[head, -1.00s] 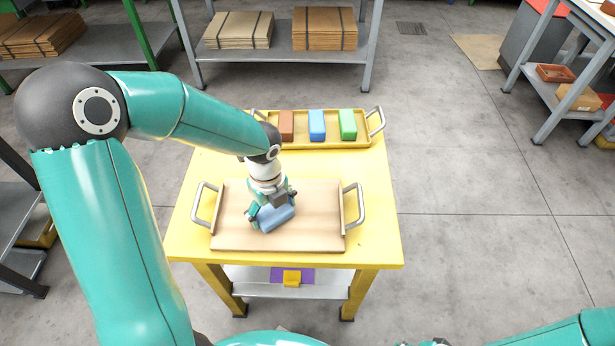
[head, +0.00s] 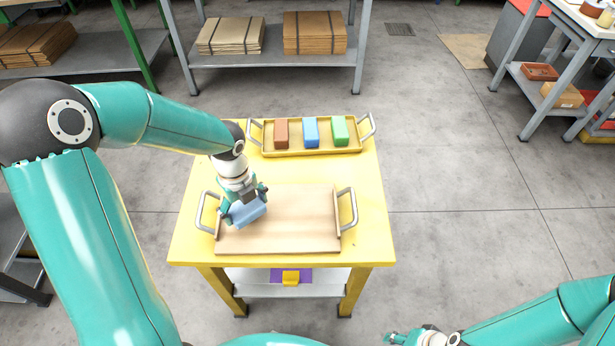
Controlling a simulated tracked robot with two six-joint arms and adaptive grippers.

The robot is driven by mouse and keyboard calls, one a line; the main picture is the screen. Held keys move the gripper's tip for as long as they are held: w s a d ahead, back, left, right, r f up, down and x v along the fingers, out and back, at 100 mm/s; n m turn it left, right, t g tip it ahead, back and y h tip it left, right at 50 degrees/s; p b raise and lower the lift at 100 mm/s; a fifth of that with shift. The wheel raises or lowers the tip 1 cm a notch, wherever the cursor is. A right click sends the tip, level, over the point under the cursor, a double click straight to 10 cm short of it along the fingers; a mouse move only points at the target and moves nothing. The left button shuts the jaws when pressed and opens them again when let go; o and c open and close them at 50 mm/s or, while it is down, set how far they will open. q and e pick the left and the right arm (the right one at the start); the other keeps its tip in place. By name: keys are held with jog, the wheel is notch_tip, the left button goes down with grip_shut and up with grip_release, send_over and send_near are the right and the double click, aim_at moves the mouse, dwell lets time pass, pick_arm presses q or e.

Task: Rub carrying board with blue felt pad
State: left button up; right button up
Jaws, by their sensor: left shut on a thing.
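The carrying board (head: 290,225) is a light wooden board with a metal handle at its left and right ends. It lies on the yellow table (head: 375,235). My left gripper (head: 243,205) is shut on a blue felt pad (head: 249,215), a blue-grey block. The pad is over the left part of the board and appears to touch its surface; the gripper hides part of it. My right gripper (head: 397,338) shows at the bottom edge, away from the table; its jaws are too small to read.
A yellow tray (head: 315,152) with handles stands behind the board. It holds a brown block (head: 281,133), a brighter blue block (head: 311,131) and a green block (head: 340,130). A purple and yellow item (head: 291,277) is on the lower shelf. The board's right half is clear.

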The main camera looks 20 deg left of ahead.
pick_arm(q)
jog(key=shift+r+p, duration=1.7)
jog(key=shift+r, duration=0.5)
